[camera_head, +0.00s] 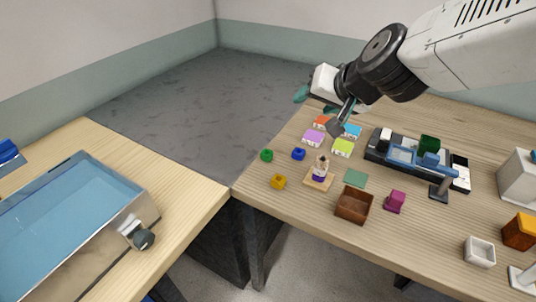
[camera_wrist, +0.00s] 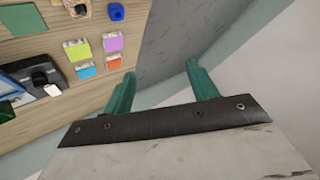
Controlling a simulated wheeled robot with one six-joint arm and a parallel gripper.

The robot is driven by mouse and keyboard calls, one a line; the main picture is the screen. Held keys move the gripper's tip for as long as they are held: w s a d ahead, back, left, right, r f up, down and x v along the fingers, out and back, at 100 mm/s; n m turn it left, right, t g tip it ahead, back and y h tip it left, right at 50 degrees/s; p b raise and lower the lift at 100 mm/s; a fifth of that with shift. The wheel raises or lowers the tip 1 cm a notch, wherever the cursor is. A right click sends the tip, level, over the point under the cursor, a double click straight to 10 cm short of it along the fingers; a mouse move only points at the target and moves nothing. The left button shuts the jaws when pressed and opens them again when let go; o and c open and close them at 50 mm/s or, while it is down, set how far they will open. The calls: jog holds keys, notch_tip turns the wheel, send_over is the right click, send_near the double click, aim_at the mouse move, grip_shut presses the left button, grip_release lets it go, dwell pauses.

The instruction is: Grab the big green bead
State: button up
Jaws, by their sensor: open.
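A small round green bead (camera_head: 266,155) lies at the left edge of the right-hand table in the head view. A larger dark green block-like piece (camera_head: 428,144) sits at the back of the black and blue apparatus; I cannot tell which of the two is the big green bead.
A blue bead (camera_head: 298,154), a yellow bead (camera_head: 278,182), a stacked post on a wooden base (camera_head: 318,181) and a brown box (camera_head: 354,206) stand nearby. Several coloured label blocks (camera_head: 343,148) lie behind.

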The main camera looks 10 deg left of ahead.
jog(key=w+a+f+m+t+h, duration=0.15)
jog(key=w+a+f, duration=0.3)
jog(key=a, duration=0.45)
jog(key=m+t+h, duration=0.3)
jog(key=t+h, duration=0.1)
jog(key=h, duration=0.4)
send_near(264, 158)
jog(key=shift+w+a+r, duration=0.1)
jog(key=shift+w+r, duration=0.15)
jog(key=shift+w, duration=0.05)
jog(key=shift+w+f, duration=0.15)
jog(key=shift+f, duration=0.05)
jog(key=x, duration=0.7)
jog(key=shift+f, duration=0.2)
jog(key=c, duration=1.1)
